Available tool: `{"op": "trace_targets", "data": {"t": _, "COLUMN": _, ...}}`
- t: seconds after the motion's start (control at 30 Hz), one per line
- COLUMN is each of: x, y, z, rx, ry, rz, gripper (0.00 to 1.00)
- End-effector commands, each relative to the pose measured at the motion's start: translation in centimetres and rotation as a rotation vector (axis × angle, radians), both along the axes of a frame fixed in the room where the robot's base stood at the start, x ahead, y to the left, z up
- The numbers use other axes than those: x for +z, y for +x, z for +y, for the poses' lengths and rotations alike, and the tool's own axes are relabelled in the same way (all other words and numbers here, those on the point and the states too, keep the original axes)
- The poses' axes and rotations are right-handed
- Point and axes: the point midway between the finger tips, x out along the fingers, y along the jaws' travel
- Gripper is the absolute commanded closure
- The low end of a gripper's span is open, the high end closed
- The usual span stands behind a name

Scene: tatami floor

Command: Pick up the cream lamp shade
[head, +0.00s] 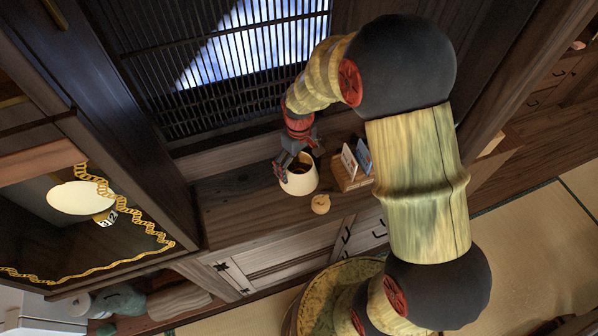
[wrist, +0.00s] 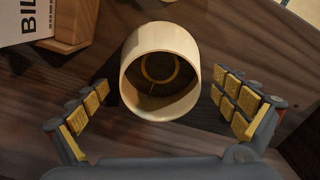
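The cream lamp shade (head: 301,181) stands on a dark wooden ledge below the slatted window in the head view. In the wrist view the shade (wrist: 184,50) is a pale, open cylinder with a dark inside and a ring within it. My gripper (head: 289,164) is right at the shade in the head view. In the wrist view my gripper (wrist: 166,112) is open, with yellow-padded fingers on the left and right of the shade. Gaps show between both fingers and the shade, so neither appears to touch it.
A wooden holder (head: 346,176) with cards stands right of the shade; it also shows in the wrist view (wrist: 73,30). A small round tan object (head: 321,204) lies on the wooden ledge (head: 240,206) in front of the shade. The ledge left of the shade is clear.

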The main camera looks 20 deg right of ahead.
Motion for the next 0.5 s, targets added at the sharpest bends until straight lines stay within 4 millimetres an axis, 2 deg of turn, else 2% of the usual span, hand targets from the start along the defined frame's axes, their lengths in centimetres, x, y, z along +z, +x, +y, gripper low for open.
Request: {"op": "trace_targets", "data": {"t": 0.5, "x": 0.02, "y": -0.02, "z": 0.0, "rx": 0.0, "ry": 0.0, "rz": 0.0, "gripper": 0.34}}
